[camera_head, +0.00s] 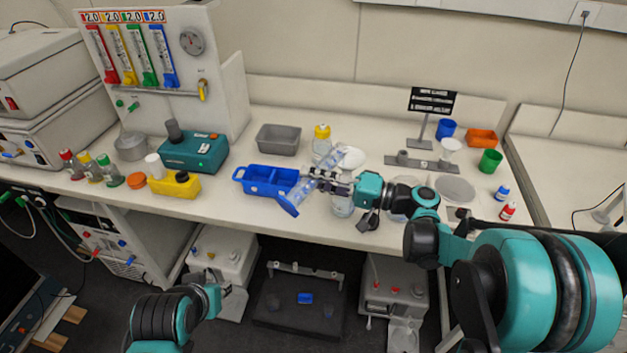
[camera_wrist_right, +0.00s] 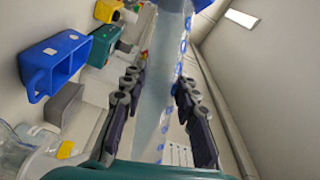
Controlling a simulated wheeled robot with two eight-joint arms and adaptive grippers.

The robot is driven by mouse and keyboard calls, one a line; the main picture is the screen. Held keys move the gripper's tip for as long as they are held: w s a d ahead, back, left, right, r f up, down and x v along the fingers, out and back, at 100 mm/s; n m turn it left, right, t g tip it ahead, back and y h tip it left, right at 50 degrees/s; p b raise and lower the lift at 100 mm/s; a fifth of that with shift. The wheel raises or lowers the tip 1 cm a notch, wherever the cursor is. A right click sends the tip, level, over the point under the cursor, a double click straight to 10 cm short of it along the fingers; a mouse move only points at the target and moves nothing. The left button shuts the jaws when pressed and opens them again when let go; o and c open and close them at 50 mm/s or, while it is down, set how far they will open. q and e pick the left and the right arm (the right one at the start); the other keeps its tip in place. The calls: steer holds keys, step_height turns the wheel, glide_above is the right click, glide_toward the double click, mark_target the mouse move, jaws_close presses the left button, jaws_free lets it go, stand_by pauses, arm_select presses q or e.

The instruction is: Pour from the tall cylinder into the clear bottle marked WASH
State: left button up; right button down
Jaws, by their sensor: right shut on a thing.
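The tall cylinder (camera_head: 299,193) is clear with blue markings. My right gripper (camera_head: 335,184) is shut around its middle and holds it steeply tilted over the front of the bench, with a blue end at lower left. It also shows between the fingers in the right wrist view (camera_wrist_right: 154,115). A clear bottle (camera_head: 342,206) stands just below the gripper, partly hidden by it. Another clear bottle with a yellow cap (camera_head: 321,143) stands behind the cylinder. I cannot read WASH on either. My left gripper (camera_head: 226,291) is low in front of the bench; its fingers are unclear.
A blue divided bin (camera_head: 240,176) is close left of the cylinder, with a grey tray (camera_head: 278,139) behind it. A black sign (camera_head: 432,101) and coloured cups stand at right. A round grey disc (camera_head: 455,187) lies beyond my right wrist.

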mark_target(315, 167)
steer(key=shift+r, duration=0.2)
steer(key=shift+r+m+y, duration=0.3)
steer(key=shift+r+m, duration=0.15)
steer(key=shift+m, duration=0.35)
steer(key=shift+r, duration=0.15)
stand_by(0.7)
steer(key=shift+r+m, duration=0.25)
steer(key=shift+m, duration=0.25)
steer(key=shift+w+d+r+t+y, duration=0.1)
steer(key=shift+r+t+y, duration=0.1)
steer(key=shift+t+y, duration=0.15)
steer(key=shift+r+m, duration=0.35)
steer(key=shift+m, duration=0.35)
steer(key=shift+w+d+r+m+t, duration=0.15)
steer(key=shift+r+m+t, duration=0.2)
steer(key=shift+r+m, duration=0.15)
steer(key=shift+r, duration=0.1)
stand_by(0.9)
